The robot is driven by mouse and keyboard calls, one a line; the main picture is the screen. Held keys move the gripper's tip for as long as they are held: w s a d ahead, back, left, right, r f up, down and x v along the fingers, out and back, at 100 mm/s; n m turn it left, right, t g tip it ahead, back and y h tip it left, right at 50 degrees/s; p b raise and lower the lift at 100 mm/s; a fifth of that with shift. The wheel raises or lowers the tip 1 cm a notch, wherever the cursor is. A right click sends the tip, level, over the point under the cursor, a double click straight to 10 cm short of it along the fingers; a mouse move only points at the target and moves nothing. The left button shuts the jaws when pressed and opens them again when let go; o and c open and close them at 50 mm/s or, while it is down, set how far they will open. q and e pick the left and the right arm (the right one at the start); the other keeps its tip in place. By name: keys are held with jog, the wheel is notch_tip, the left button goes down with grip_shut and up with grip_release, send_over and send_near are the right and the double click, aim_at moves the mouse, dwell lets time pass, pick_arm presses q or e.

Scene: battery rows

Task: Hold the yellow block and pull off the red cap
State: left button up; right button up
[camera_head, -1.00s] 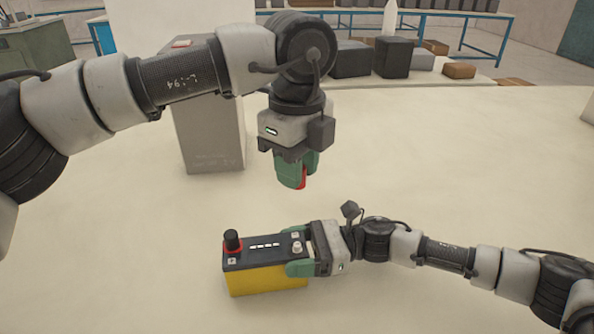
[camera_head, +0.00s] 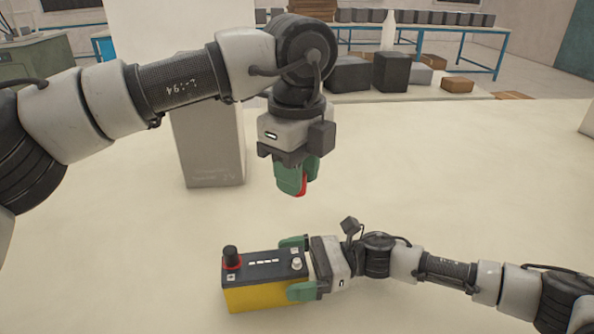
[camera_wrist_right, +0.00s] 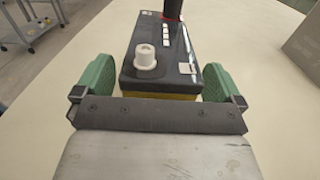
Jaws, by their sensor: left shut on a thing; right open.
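The yellow block (camera_head: 262,297) is a battery with a black top, standing upright on the light table. A bare silver-white post (camera_head: 296,264) stands at its right end; the right wrist view shows this post (camera_wrist_right: 145,57) uncovered. My left gripper (camera_head: 290,180) is shut on the red cap (camera_head: 300,188), high above and behind the battery, clear of it. The green fingers hide most of the cap. My right gripper (camera_head: 296,268) is open, its green fingers on either side of the battery's right end, with gaps visible in the right wrist view (camera_wrist_right: 157,85).
A black knob with a red ring (camera_head: 231,257) stands on the battery's left end. A tall grey box (camera_head: 208,145) stands behind my left arm. Dark boxes (camera_head: 391,72) sit at the far edge. The table between is clear.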

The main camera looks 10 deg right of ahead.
jog(key=d, duration=1.2)
jog(key=shift+w, duration=0.25)
